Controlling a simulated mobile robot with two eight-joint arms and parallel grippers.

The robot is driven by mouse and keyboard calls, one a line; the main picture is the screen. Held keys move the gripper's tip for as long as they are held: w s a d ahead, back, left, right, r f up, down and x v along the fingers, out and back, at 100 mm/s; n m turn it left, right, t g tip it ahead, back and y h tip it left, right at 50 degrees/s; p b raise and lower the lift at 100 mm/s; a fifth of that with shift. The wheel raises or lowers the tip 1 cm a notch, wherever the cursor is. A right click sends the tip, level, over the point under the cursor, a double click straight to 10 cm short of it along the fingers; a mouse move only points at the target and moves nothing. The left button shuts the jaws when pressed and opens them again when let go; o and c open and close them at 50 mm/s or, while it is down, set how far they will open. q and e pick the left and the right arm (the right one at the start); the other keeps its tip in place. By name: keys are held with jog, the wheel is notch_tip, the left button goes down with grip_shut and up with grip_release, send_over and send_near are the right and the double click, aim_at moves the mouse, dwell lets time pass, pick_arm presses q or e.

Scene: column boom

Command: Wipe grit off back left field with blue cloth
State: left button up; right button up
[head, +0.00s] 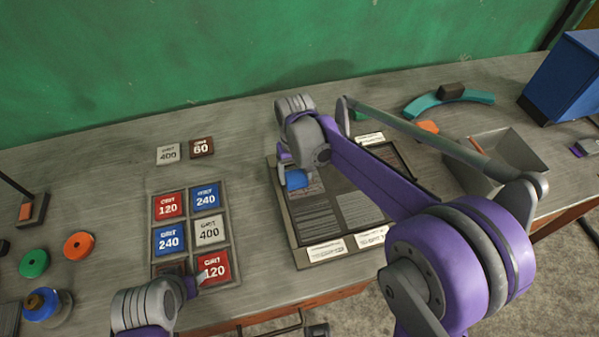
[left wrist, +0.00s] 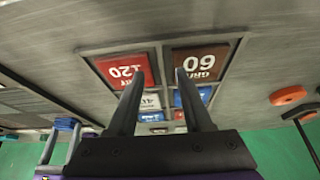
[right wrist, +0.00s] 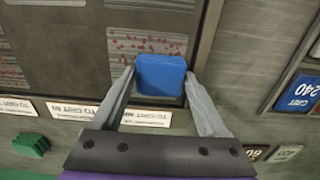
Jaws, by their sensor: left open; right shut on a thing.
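The blue cloth (head: 297,180), a small folded block, is held between the fingers of my right gripper (right wrist: 161,80). It is at the back left of the framed board (head: 288,236). In the right wrist view the cloth (right wrist: 161,75) covers part of the back left field (right wrist: 125,20). Red grit specks (right wrist: 130,45) show on that field beside the cloth. Whether the cloth presses on the surface I cannot tell. My left gripper (left wrist: 160,75) is open and empty above the front of the grit tile rack (head: 152,215), near the red 120 tile (head: 214,268).
More red specks (right wrist: 10,72) lie on another field. Loose 400 (head: 168,154) and 60 (head: 202,147) tiles lie behind the rack. A grey scoop-like tray (head: 500,160) and blue box (head: 565,80) are right.

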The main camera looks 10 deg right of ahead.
pick_arm(q)
jog(key=shift+f, duration=0.15)
pick_arm(e)
jog(key=shift+d+f, duration=0.15)
jog(key=shift+d, duration=0.8)
notch_tip(320, 180, up, 9)
jog(key=p, duration=0.4)
jog(key=shift+w+p, duration=0.1)
jog(key=shift+p, duration=0.3)
pick_arm(q)
notch_tip(320, 180, up, 6)
jog(key=w, duration=0.2)
pick_arm(e)
jog(key=shift+f, duration=0.1)
